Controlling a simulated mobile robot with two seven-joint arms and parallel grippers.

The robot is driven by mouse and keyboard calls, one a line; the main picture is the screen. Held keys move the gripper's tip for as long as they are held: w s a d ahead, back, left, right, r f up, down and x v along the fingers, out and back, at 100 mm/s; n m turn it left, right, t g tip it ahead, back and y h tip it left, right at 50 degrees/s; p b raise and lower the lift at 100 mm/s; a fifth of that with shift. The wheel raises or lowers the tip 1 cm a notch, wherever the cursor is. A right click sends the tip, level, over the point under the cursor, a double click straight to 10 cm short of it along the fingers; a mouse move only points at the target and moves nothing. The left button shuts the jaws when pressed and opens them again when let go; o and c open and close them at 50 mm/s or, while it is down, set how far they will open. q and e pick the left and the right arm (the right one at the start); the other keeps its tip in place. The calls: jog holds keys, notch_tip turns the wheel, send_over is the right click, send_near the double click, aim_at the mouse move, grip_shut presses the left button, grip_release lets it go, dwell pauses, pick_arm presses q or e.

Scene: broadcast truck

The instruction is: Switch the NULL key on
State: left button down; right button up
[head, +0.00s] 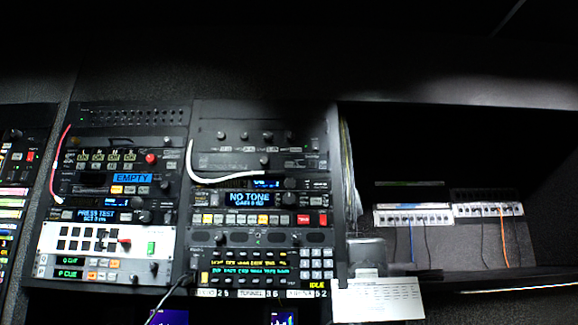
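I cannot make out the word NULL on any key, so I cannot tell which key it is. A row of small lit keys (255,219), some white, some orange and some red, runs under the blue "NO TONE" display (249,198) in the right-hand rack. More keys sit on the left-hand rack, near the "EMPTY" display (132,178), the "PRESS TEST" display (97,215) and the white panel (92,241). The key labels are too small to read. Neither of my grippers is in view.
A white cable (212,182) and a red cable (58,150) loop across the panel fronts. A keypad (316,263) is at lower right of the rack. A white paper sheet (377,299) hangs beside it. Patch strips (413,216) with thin cables stand in the dark bay at right.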

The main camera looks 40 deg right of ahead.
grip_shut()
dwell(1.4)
